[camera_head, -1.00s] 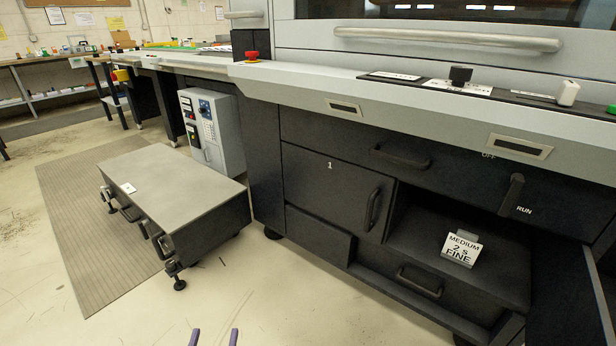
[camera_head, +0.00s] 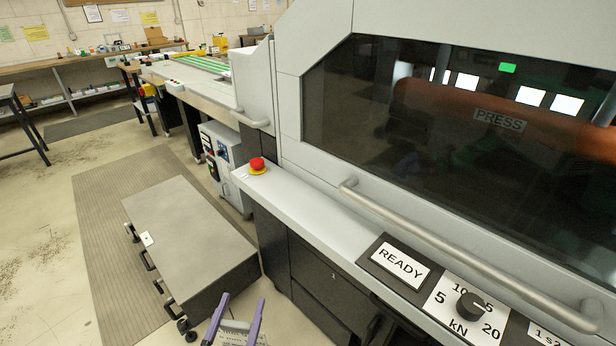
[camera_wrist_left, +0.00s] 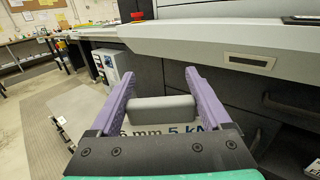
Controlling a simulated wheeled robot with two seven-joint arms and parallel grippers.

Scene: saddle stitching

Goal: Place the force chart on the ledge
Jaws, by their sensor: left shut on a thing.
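My left gripper (camera_head: 238,312) is at the bottom of the head view, its purple fingers pointing up. It is shut on the force chart (camera_head: 236,338), a white printed card only partly in view. In the left wrist view a grey bar sits between the fingers, and the chart (camera_wrist_left: 183,129) below it shows "mm 5 kN"; the gripper body hides the rest. The ledge (camera_head: 312,228) is the light grey shelf along the machine's front. It also shows in the left wrist view (camera_wrist_left: 195,42), beyond and above the fingertips. The chart is apart from it. My right gripper is not in view.
A red emergency button (camera_head: 257,164) stands at the ledge's left end. A READY plate (camera_head: 399,268) and a kN dial (camera_head: 470,305) take up its right part. A long rail (camera_head: 440,243) runs above it. The stretch between button and plate is clear. A low grey platform (camera_head: 185,232) stands left.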

